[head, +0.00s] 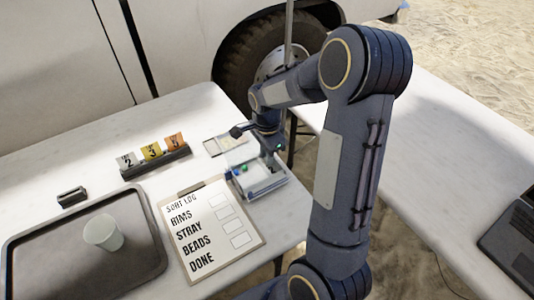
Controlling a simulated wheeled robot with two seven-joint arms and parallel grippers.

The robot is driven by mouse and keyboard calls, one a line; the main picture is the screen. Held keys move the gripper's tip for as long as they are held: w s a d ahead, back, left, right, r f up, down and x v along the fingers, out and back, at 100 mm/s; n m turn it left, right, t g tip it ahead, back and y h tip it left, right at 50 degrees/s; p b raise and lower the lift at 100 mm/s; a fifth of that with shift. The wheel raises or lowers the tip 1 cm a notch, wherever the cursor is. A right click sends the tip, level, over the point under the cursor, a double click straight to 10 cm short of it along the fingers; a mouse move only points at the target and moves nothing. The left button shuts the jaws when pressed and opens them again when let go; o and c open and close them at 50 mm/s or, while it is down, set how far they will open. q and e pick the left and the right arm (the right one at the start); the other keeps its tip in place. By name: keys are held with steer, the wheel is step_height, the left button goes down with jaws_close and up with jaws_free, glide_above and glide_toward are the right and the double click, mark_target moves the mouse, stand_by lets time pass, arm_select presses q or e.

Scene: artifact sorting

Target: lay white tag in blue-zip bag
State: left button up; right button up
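A white tag (127,161) marked 2 stands at the left end of a dark holder (157,166), beside a yellow tag (151,151) and an orange tag (174,141). A flat, pale, clear-looking bag (218,148) lies on the table right of the holder; I cannot make out a blue zip on it. My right gripper (269,152) points down over the far edge of a small clear box, just right of the bag. Its fingers are small and partly hidden, so I cannot tell whether they are open. My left gripper is not in view.
The clear box (279,184) holds small green and blue pieces. A clipboard (256,240) lies in front. A dark tray (152,268) with a pale cup (103,233) is at left, near a small dark block (72,197). A laptop (515,240) sits on the right table.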

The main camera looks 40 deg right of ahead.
steer(key=shift+r, duration=0.1)
stand_by(0.4)
steer(key=shift+r+p, duration=1.8)
steer(key=shift+r, duration=0.2)
steer(key=o, duration=0.6)
steer(key=shift+c, duration=0.2)
step_height(320, 180, up, 8)
steer(key=shift+p, duration=0.3)
steer(key=shift+s+f, duration=0.1)
steer(key=shift+f, duration=0.05)
